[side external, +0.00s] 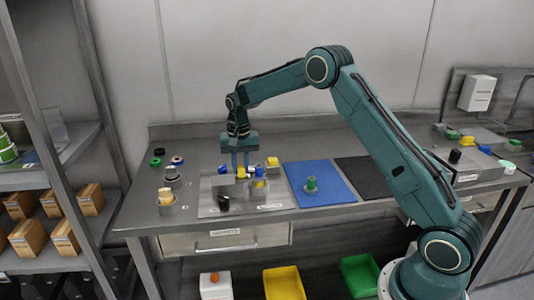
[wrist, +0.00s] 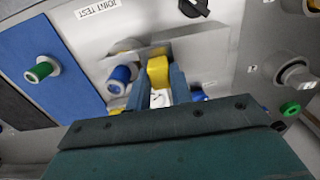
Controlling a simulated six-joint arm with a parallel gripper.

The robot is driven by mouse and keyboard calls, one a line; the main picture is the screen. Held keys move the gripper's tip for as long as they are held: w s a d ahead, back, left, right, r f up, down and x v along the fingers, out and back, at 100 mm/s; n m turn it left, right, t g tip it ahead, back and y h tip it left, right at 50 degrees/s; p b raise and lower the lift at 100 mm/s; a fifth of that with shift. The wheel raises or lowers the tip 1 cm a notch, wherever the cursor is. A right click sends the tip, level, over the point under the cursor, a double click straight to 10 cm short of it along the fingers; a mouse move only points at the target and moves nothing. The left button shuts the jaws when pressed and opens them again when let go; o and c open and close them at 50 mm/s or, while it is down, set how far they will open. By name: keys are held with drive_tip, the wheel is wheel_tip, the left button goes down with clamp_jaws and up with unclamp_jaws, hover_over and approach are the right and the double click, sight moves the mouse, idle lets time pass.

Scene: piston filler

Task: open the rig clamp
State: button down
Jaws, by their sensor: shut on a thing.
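My gripper (wrist: 160,75) points down over the joint test rig (side external: 210,208). Its two blue fingers stand on either side of a yellow block-shaped handle (wrist: 158,72), which appears to be the rig clamp's handle, and are shut on it. In the side external view my gripper (side external: 241,170) is above the rig's left-middle part, and the yellow handle shows small between the fingertips. The clamp's body is partly hidden behind the fingers and palm. I cannot tell how far the clamp is turned.
A blue cylindrical part (wrist: 121,76) sits close beside my fingers. A black knob (side external: 223,203) is at the rig's front. A blue mat (side external: 322,188) with a green-topped part (side external: 311,184) lies to the right. Several small rings and holders stand at the left.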

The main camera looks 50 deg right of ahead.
drive_tip(key=shift+w+a, duration=2.1)
drive_tip(key=c, duration=1.2)
unclamp_jaws()
drive_tip(key=shift+c, duration=0.2)
drive_tip(key=shift+r, duration=0.1)
wheel_tip(320, 180, up, 14)
